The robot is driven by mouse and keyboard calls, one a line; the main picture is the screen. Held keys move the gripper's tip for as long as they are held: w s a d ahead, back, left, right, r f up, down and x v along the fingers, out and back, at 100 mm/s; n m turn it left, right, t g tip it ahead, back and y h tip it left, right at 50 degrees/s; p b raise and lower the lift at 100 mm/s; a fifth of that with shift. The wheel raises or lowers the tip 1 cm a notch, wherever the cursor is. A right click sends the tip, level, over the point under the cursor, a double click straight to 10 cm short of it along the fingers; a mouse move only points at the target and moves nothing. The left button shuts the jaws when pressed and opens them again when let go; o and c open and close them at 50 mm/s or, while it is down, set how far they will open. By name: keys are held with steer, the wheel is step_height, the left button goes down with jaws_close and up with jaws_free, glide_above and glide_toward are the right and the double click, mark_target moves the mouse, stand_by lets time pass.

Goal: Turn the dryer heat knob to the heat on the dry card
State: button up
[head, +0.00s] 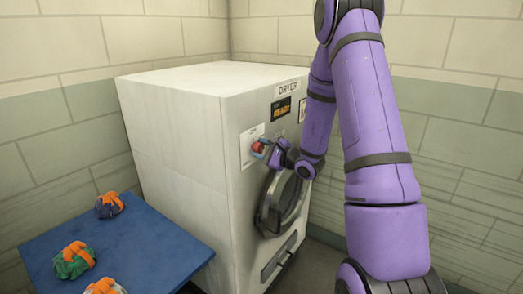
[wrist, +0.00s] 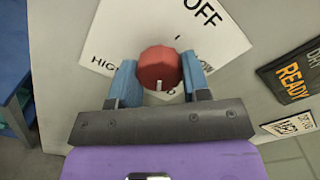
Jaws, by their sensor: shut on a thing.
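The red heat knob (wrist: 158,66) sits on a white dial plate (wrist: 225,40) on the dryer's front; the knob also shows in the head view (head: 258,147). The plate reads OFF at top right, HIGH at left and a partly covered LOW at right. The knob's white mark points down in the wrist view, near a partly hidden word ending in D. My gripper (wrist: 159,70) is shut on the knob, a blue finger on each side.
A black display (head: 281,109) reading READY sits above the knob. The round dryer door (head: 268,218) is below my gripper. A blue table (head: 150,240) at left holds several strapped bundles, one of them dark with orange (head: 109,204). Tiled walls stand close behind.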

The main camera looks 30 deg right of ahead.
steer(key=shift+n, duration=0.6)
steer(key=o, duration=0.9)
steer(key=shift+o, duration=0.2)
steer(key=v, duration=1)
steer(key=shift+s, duration=0.4)
steer(key=shift+d, duration=0.15)
steer(key=shift+r, duration=0.1)
